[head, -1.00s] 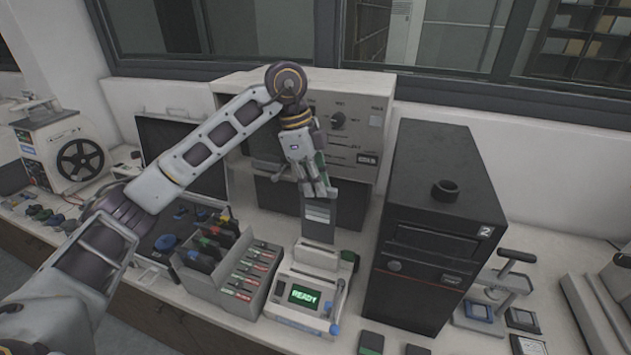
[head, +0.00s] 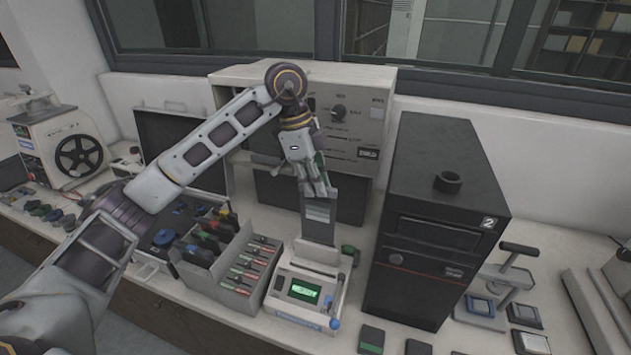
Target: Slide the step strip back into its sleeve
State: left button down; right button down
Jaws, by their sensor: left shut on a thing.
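My left gripper (head: 318,188) is shut on the top of a grey, flat, upright strip (head: 319,218) with pale bands across its face. I take it for the step strip. Its lower end is at or just behind the top of a small white device (head: 305,290) with a lit green display. I cannot tell whether the strip's lower end is inside the device or behind it. No separate sleeve can be made out. My right gripper is not in view.
A tall black cabinet (head: 437,190) marked 2 stands close to the right. A grey divided rack (head: 245,275) with several colored-handled items is at the left. A large beige panel unit (head: 350,120) stands behind. Small dark blocks (head: 371,338) lie at the front right.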

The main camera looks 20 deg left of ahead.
pick_arm(q)
jog(key=shift+f+b, duration=0.65)
jog(key=shift+f, duration=0.7)
jog(key=b, duration=0.2)
send_over(312, 233)
jog(key=shift+f, duration=2.05)
jog(key=shift+w+d, duration=0.1)
jog(key=shift+d, duration=0.35)
jog(key=shift+f, duration=0.1)
jog(key=shift+f+b, duration=2.05)
jog(key=shift+f, duration=1.6)
jog(key=shift+a+f+b, duration=0.2)
jog(key=shift+f+b, duration=0.1)
jog(key=shift+f, duration=0.2)
jog(key=shift+a+f+b, duration=0.15)
jog(key=shift+f+b, duration=0.1)
jog(key=shift+f, duration=0.25)
jog(key=c, duration=1.4)
grip_release()
jog(key=shift+a, duration=0.15)
